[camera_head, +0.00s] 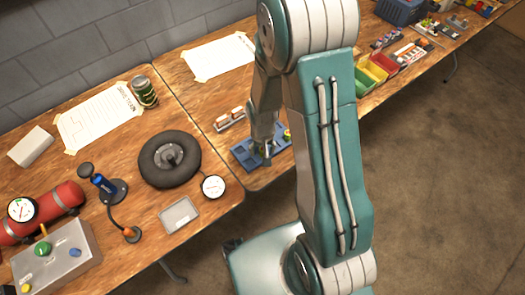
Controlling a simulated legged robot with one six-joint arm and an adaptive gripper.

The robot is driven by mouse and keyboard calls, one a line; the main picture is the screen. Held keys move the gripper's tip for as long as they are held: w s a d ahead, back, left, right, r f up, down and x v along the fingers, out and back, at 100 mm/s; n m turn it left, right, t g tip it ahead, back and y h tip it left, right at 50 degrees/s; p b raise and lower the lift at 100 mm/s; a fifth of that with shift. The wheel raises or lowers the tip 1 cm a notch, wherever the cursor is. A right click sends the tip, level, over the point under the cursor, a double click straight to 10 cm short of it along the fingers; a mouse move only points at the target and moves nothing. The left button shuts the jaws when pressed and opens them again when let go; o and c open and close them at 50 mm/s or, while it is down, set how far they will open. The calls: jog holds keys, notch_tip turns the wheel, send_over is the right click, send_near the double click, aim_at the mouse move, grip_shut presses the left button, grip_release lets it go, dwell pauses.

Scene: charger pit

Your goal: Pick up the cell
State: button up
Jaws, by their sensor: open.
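My gripper (266,153) points down over a blue tray (243,159) on the wooden table, left of my arm's large teal link. The jaws are open, but the fingers are small and partly merge with the tray behind them. A small yellow-green item (287,134) shows at the tray's right side, partly hidden by my arm. Just behind and left of the tray lies a small rack (229,119) with orange and white pieces. I cannot tell for sure which of these small items is the cell, or whether a finger touches anything.
A black wheel (169,159), a round gauge (213,187) and a grey dish (179,215) lie to the left. A green can (144,91) stands behind. Red and yellow bins (372,75) sit to the right. My arm hides the table's middle.

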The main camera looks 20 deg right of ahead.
grip_shut()
jog(key=shift+r, duration=0.1)
